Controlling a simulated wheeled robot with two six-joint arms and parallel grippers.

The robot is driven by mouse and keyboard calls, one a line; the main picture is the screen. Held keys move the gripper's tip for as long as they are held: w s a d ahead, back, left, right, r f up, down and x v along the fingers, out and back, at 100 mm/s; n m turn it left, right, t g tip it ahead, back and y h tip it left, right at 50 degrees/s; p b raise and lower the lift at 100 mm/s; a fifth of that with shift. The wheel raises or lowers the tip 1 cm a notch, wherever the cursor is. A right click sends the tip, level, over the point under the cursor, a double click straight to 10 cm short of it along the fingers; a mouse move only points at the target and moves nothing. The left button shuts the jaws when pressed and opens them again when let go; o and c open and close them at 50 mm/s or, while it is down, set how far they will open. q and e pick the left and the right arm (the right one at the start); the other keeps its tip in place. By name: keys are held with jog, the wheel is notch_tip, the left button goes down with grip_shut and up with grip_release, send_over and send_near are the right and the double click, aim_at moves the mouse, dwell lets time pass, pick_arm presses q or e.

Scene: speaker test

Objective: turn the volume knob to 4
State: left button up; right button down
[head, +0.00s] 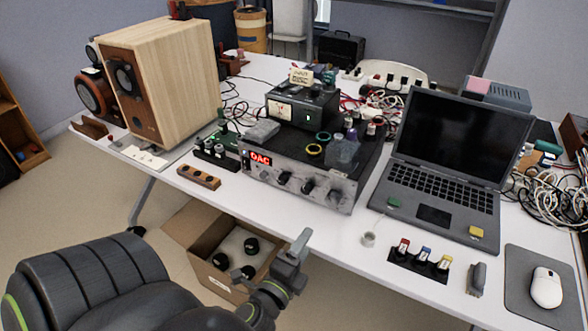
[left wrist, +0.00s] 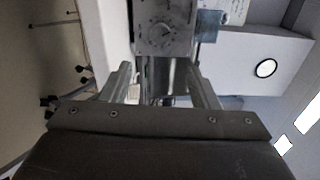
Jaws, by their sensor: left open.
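A silver amplifier (head: 295,182) with a red lit "DAC" display stands near the table's front edge. Its front has several dark knobs, with one knob (head: 334,196) near the right end. The left wrist view shows, sideways, a round knob (left wrist: 162,31) with marks around it on a grey panel. Its numbers and pointer are too small to read, and I cannot tell which knob is for volume. My left gripper (head: 297,246) is open and empty, in front of and below the amplifier, apart from it. Its two fingers (left wrist: 159,70) stand wide apart in the left wrist view.
An open cardboard box (head: 190,232) with dark-capped items is on the floor below the table edge. A wooden block with knobs (head: 199,177) lies left of the amplifier.

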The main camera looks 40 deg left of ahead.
pick_arm(q)
jog(key=shift+b+v, duration=0.4)
jog(key=shift+v, duration=1.55)
pick_arm(e)
jog(key=shift+w+f, duration=0.3)
jog(key=shift+w, duration=0.35)
jog(key=shift+s+d, duration=0.1)
jog(key=shift+s, duration=0.3)
pick_arm(q)
jog(key=s+f+n+g+h+p, duration=0.1)
jog(key=s+f+n+g+p, duration=0.2)
jog(key=f, duration=1.1)
jog(key=s+f+n+g+h+p, duration=0.15)
jog(key=f+n+g, duration=0.35)
jog(key=f, duration=0.9)
jog(key=s+a+f+n+g+p, duration=0.1)
jog(key=s+f+n+g, duration=0.3)
jog(key=s+f, duration=0.3)
jog(key=s+a+f+n+g+p, duration=0.1)
jog(key=s+f+n+g, duration=0.3)
jog(key=s+f, duration=0.4)
jog(key=s, duration=0.7)
jog(key=shift+s, duration=0.3)
pick_arm(e)
jog(key=r, duration=0.6)
jog(key=shift+s, duration=0.3)
pick_arm(q)
jog(key=shift+f+h, duration=0.1)
jog(key=shift+h, duration=0.15)
